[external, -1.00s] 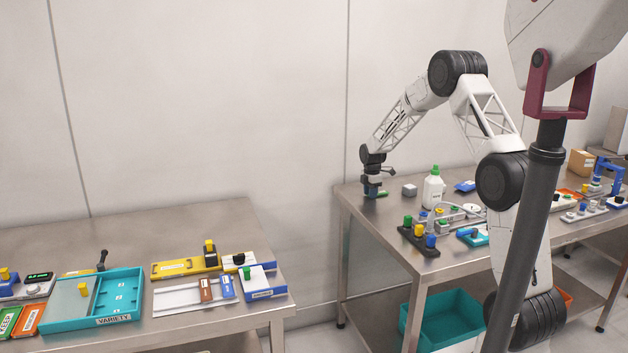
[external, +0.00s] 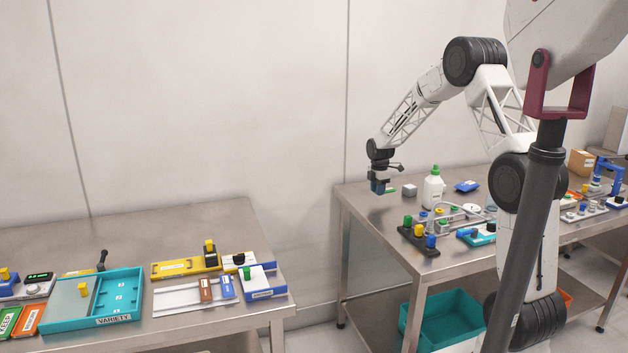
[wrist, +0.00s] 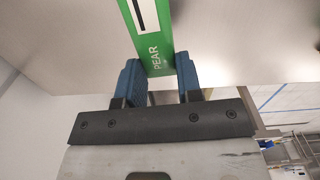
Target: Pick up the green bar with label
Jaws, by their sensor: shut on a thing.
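The green bar (wrist: 156,45) carries white lettering that reads "PEAR" and a white label strip, in the wrist view. My gripper (wrist: 161,75) has its two blue fingers closed on the bar's sides, and the bar sticks out beyond them. In the external view my gripper (external: 379,188) is above the left part of the right-hand steel table (external: 372,215). There the green bar (external: 391,189) shows as a small green piece beside the fingers, apparently raised off the tabletop.
A small grey block (external: 410,190) and a white bottle with a green cap (external: 433,188) stand just right of my gripper. Several colored fixtures lie further right. A second table (external: 205,225) on the left holds trays, including a teal one (external: 130,305). A gap separates the tables.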

